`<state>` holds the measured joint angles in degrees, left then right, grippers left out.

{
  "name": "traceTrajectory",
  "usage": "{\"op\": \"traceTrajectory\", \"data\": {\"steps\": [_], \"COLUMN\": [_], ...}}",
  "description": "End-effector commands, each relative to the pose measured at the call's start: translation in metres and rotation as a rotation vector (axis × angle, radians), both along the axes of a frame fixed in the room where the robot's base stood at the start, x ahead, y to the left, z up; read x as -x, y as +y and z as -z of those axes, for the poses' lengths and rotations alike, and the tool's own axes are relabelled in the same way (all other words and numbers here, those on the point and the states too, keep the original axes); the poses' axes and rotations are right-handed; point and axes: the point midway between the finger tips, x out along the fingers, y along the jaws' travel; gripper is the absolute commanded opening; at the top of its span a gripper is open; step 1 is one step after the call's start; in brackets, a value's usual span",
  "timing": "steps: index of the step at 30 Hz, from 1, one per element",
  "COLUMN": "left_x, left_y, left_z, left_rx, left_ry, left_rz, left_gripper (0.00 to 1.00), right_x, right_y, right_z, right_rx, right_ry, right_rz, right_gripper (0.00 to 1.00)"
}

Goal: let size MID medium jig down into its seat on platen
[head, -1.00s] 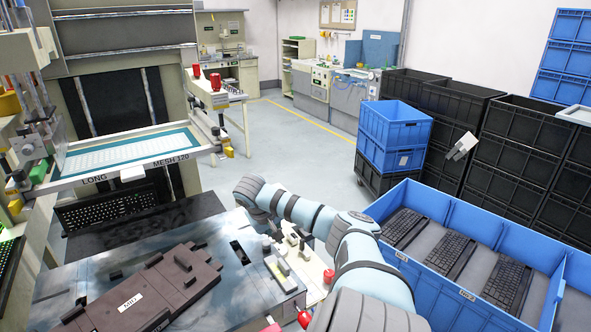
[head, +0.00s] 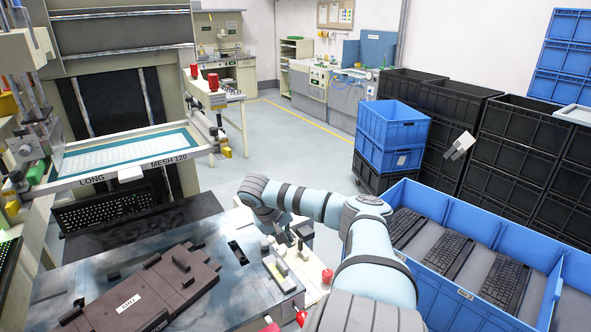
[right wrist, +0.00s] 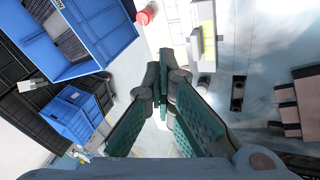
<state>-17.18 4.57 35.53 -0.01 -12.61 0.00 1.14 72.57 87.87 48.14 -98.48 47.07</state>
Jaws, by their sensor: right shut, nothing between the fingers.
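The medium jig (head: 160,285), a dark brown plate with raised blocks and a white MID label, lies on the shiny grey platen (head: 218,298) at the lower left of the head view. I cannot tell whether it is fully seated. Part of the jig (right wrist: 308,100) shows at the right edge of the right wrist view. My right gripper (head: 290,238) points down beyond the platen's right side, apart from the jig and partly hidden by my arm. In the right wrist view its green-padded fingers (right wrist: 162,88) meet at the tips, empty. My left gripper is out of view.
A screen frame (head: 125,170) marked LONG, MESH 120 stands above the platen's far end. Beside the platen is a small pale fixture (head: 283,268) with red knobs. A blue crate (head: 440,283) with several keyboards is at right. Open floor lies beyond.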

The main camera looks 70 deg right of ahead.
Motion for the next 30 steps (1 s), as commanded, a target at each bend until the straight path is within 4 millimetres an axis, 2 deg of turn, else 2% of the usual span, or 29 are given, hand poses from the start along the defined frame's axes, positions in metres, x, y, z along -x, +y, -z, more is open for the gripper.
{"op": "traceTrajectory", "data": {"steps": [20,30], "left_x": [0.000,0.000], "left_y": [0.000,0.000], "left_z": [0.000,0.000], "left_rx": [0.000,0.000], "left_ry": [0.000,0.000], "left_rz": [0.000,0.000], "left_gripper": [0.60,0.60], "right_x": [0.025,0.028], "right_y": [0.004,0.005], "right_z": [-0.004,-0.005], "right_rx": [-0.004,-0.008], "right_ry": [0.017,0.018], "right_rz": [0.112,0.130], "right_gripper": [0.00,0.00]}}
